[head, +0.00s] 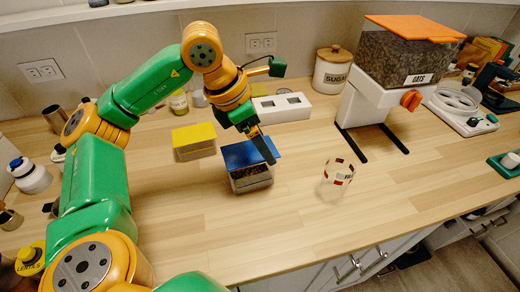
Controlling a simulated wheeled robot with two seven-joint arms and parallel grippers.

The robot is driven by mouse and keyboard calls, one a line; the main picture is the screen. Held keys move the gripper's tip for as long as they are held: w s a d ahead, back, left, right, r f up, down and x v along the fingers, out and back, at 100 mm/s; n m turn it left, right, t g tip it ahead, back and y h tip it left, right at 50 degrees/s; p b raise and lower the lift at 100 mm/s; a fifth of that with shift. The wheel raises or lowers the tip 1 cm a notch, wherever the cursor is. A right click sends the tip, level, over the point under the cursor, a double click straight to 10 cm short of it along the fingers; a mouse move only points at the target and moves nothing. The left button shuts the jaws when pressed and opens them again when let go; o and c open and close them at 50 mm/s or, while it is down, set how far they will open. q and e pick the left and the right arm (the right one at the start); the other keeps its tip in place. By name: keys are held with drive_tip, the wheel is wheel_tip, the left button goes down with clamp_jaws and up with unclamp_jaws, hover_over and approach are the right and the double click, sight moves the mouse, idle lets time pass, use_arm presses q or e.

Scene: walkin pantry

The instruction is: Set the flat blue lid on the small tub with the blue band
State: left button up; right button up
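The flat blue lid (236,156) is over the top of a small clear tub (252,182) with dark contents, near the middle of the counter. The lid covers the tub's opening from this angle; whether it rests fully on the rim or sits slightly above it I cannot tell. The tub's blue band is not clearly visible. My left gripper (264,147) points down at the lid, its dark fingers overlapping the lid's right part. Whether the fingers are closed on the lid is not clear. My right gripper is out of view.
A yellow-lidded tub (194,142) stands to the left. A clear cup with red marks (338,172) stands to the right. Behind are a white block with openings (282,108), a sugar jar (333,71) and an oats dispenser (400,60). The front counter is clear.

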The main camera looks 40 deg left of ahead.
sight(239, 152)
use_arm(q)
drive_tip(key=f, duration=0.4)
drive_tip(key=shift+w+a+p, duration=0.25)
drive_tip(key=shift+p, duration=0.1)
drive_tip(key=shift+f, duration=0.1)
drive_tip(key=shift+f+b, duration=0.25)
drive_tip(key=shift+b, duration=0.2)
drive_tip(key=o, duration=1.1)
drive_tip(key=shift+r+p, duration=0.5)
drive_tip(key=shift+p, duration=0.05)
drive_tip(key=v, duration=1.1)
drive_tip(key=shift+s+r+p, duration=0.15)
drive_tip(key=shift+r+p, duration=0.15)
drive_tip(key=shift+r, duration=0.1)
drive_tip(key=shift+f, duration=0.1)
